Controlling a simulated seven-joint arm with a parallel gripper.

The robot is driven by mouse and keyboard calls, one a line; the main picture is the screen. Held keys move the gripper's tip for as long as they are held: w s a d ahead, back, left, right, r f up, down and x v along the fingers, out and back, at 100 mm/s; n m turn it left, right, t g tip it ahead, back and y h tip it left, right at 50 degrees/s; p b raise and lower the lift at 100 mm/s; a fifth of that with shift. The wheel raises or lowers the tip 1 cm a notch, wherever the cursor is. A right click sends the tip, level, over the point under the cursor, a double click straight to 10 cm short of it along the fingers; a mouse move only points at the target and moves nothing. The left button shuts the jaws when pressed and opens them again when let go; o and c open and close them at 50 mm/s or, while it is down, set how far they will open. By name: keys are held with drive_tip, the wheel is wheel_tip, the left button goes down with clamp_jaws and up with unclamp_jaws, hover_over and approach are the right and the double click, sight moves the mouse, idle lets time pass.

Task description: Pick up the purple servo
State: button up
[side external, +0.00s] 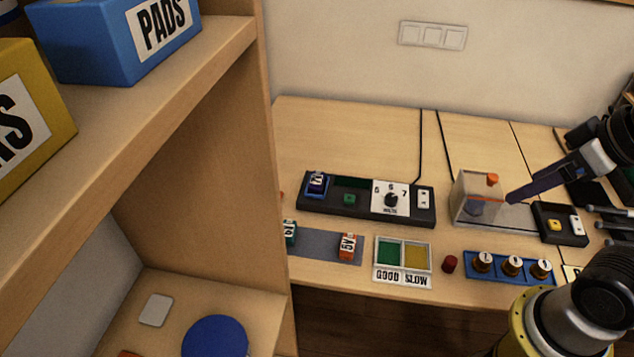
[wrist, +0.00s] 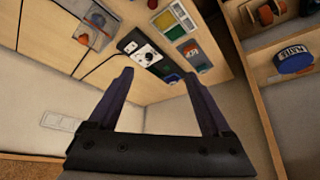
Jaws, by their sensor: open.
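A small dark blue-purple block with a white label, which looks like the purple servo (side external: 317,182), sits in a blue socket at the left end of a black tester (side external: 330,207) in the side external view. In the wrist view, the tester (wrist: 139,47) lies beyond my fingers; I cannot make out the servo clearly there. My gripper (side external: 509,198) is at the right in the side external view, in the air near the clear box and well away from the servo. In the wrist view, my gripper (wrist: 158,75) has its fingers wide apart with nothing held between them.
A clear box (side external: 480,200) with an orange knob stands right of the tester. A grey mat (side external: 318,244) with orange and green labelled blocks, a green-and-yellow tray (side external: 403,240) and a blue rack (side external: 495,272) lie in front. Wooden shelving (side external: 190,130) rises at left.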

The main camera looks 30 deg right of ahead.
drive_tip(key=shift+o, duration=1)
